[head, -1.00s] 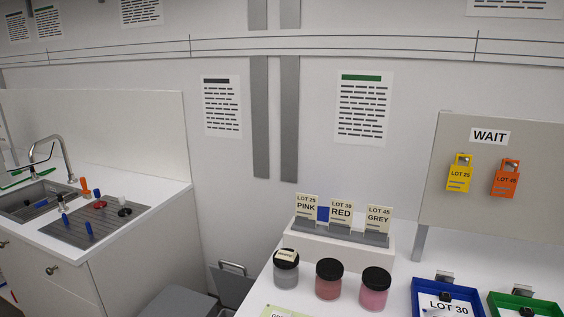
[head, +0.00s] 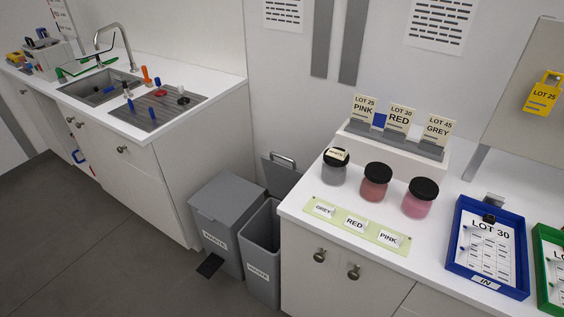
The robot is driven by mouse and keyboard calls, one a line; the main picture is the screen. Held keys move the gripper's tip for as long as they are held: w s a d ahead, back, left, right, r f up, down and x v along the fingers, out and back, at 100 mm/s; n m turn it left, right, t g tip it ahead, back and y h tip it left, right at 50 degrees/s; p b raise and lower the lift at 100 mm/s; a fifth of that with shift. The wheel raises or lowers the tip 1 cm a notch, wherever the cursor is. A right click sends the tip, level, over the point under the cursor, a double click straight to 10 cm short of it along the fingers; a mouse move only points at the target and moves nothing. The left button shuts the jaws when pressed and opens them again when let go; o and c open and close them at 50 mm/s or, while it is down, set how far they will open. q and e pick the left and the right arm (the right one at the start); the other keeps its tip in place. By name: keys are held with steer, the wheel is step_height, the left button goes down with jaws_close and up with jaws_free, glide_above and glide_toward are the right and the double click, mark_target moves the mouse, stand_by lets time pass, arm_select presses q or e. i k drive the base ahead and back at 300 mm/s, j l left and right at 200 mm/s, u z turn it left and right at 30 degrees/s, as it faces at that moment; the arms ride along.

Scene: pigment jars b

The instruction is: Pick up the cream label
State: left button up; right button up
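A small cream label (head: 337,154) with dark print too small to read lies on the black lid of the grey jar (head: 334,173), the leftmost jar on the white counter. A red jar (head: 375,188) and a pink jar (head: 418,205) stand to its right, with bare black lids. Behind them, a stand (head: 391,140) holds three upright cream cards: LOT 25 PINK (head: 363,107), LOT 30 RED (head: 400,118) and LOT 45 GREY (head: 438,129). Neither of my grippers is in view.
A pale green strip (head: 335,228) marked GREY, RED, PINK lies before the jars. A blue tray (head: 457,243) marked IN and part of a green tray (head: 543,258) are at right. Grey bins (head: 218,205) stand left of the counter, with a sink counter (head: 220,100) beyond.

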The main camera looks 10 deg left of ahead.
mark_target(333, 153)
steer(key=i+l+u, duration=0.2)
steer(key=u, duration=0.25)
steer(key=i+l+u, duration=0.25)
steer(key=u, duration=0.25)
